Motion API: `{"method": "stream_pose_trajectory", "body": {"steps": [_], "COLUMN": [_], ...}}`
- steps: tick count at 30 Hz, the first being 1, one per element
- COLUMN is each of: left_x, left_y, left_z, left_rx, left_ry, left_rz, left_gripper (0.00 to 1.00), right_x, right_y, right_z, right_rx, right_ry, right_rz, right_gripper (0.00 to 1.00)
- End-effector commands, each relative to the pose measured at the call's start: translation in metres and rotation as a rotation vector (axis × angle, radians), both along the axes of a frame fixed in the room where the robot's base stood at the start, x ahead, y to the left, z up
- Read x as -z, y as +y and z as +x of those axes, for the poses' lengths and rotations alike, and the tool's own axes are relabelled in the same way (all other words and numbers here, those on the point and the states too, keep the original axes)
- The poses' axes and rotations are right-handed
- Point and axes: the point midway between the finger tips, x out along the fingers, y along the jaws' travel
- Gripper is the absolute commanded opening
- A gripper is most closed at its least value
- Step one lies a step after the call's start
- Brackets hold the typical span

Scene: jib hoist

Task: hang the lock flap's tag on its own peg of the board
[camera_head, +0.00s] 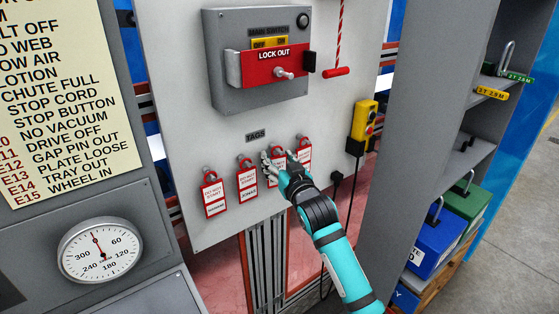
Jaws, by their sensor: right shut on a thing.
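Several red-and-white tags hang in a row on the board (190,120) under the TAGS label. The leftmost tag (215,196) and the second tag (247,182) hang free. My right gripper (268,164) is at the third tag (271,181), shut on it at its upper part. That tag is partly hidden by the gripper, and I cannot tell whether it is on its peg. The red LOCK OUT flap (272,66) is on the grey switch box (227,97) above. My left gripper is not in view.
A red handle (336,72) hangs on a cord right of the switch box. A yellow pendant (365,120) hangs at the board's right edge. A gauge (100,250) is at the lower left.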

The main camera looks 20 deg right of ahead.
Motion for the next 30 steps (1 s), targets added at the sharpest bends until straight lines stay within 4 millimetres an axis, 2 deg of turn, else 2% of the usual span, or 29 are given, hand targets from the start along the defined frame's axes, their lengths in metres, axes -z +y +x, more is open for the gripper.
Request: {"method": "stream_pose_trajectory", "body": {"steps": [12, 13, 19, 26, 30], "left_x": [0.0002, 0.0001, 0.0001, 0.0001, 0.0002], "left_y": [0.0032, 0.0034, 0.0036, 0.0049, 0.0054], "left_z": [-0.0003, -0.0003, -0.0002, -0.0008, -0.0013], "left_rx": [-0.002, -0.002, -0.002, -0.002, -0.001], "left_ry": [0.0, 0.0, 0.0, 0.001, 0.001], "left_rz": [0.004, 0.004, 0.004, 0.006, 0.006], "left_gripper": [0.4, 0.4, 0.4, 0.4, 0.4], "right_x": [-0.0002, -0.0002, -0.0002, 0.0, 0.0], "right_y": [-0.0001, -0.0001, -0.0002, -0.0002, -0.0008], "right_z": [-0.0001, -0.0001, -0.0002, -0.0003, -0.0073], "right_rx": [0.0, 0.0, 0.0, 0.0, 0.0], "right_ry": [-0.001, -0.001, -0.001, 0.0, -0.002], "right_rz": [0.0, 0.0, 0.0, 0.0, 0.0], "right_gripper": [0.3, 0.53, 0.79, 0.79, 0.79]}}
